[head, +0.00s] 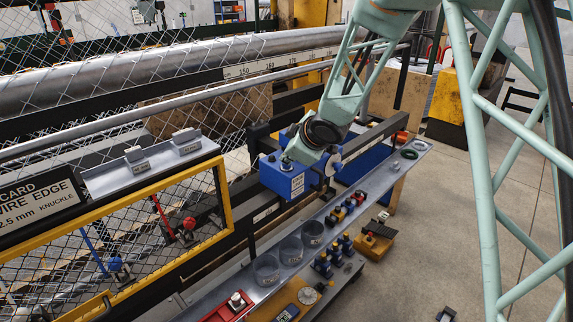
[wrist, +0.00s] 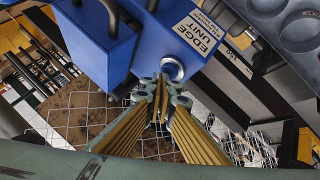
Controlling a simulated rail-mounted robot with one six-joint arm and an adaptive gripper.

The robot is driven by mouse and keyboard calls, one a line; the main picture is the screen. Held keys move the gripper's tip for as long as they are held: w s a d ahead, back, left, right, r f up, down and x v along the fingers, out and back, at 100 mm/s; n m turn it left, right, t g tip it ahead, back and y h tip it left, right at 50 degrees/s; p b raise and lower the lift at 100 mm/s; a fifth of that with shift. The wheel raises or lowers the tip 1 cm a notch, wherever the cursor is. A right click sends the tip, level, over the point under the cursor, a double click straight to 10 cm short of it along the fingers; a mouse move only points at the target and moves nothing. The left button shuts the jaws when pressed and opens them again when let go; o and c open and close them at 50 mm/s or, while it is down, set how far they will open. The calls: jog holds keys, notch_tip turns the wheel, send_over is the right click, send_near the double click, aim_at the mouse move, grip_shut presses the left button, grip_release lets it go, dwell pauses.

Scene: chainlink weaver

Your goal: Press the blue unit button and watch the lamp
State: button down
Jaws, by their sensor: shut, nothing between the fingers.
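The blue unit (head: 272,177), a box with a white label, is mounted on the dark rail in the middle of the head view. In the wrist view the unit (wrist: 165,38) fills the upper middle, and its label reads "EDGE UNIT". A round silver button (wrist: 172,67) sits on its face. My gripper (wrist: 165,88) is shut and empty, with its fingertips right at the button; I cannot tell whether they touch it. In the head view my gripper (head: 288,158) is over the unit's top and partly hides it. I cannot make out a lamp or its state.
A grey shelf (head: 238,281) below holds several round cups (head: 290,250), a red tray (head: 229,308) and small parts. Chain-link mesh and a long metal roller (head: 200,70) lie behind. A yellow-framed panel (head: 226,200) stands at the left. Open floor is at the right.

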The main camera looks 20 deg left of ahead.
jog(key=shift+r, duration=0.1)
dwell(0.4)
jog(key=shift+r+p, duration=0.75)
jog(key=shift+p, duration=0.25)
jog(key=shift+r+p, duration=2.5)
